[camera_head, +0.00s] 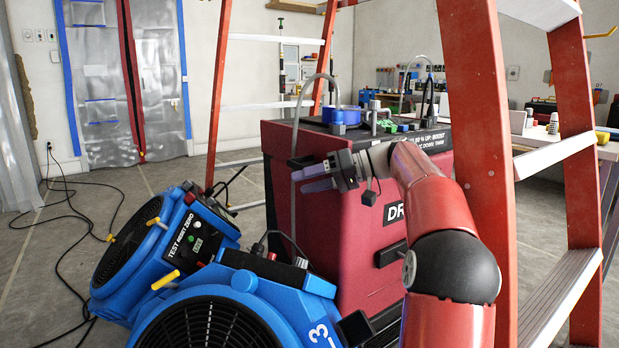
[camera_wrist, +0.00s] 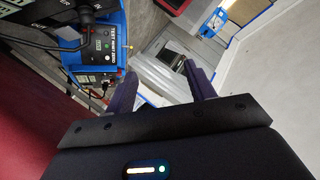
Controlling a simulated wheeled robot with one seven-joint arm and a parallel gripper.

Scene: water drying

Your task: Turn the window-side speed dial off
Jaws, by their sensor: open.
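Two blue air movers stand on the floor at the lower left in the head view. The rear air mover (camera_head: 128,262) has a black control panel (camera_head: 190,238) with a "TEST" label and a small green mark. The front air mover (camera_head: 165,322) has a dark control panel (camera_head: 262,266) on top. I cannot tell which dial is the window-side one, or its setting. My gripper (camera_head: 308,178) is open and empty, in the air above and right of the air movers. In the wrist view my gripper (camera_wrist: 162,84) points past the labelled panel (camera_wrist: 98,42), apart from it.
A red dehumidifier (camera_head: 345,240) stands behind my arm. An orange stepladder (camera_head: 482,110) straddles the area, its right legs close to my arm. Black cables (camera_head: 75,225) lie on the floor at the left. Open floor (camera_head: 40,305) lies left of the air movers.

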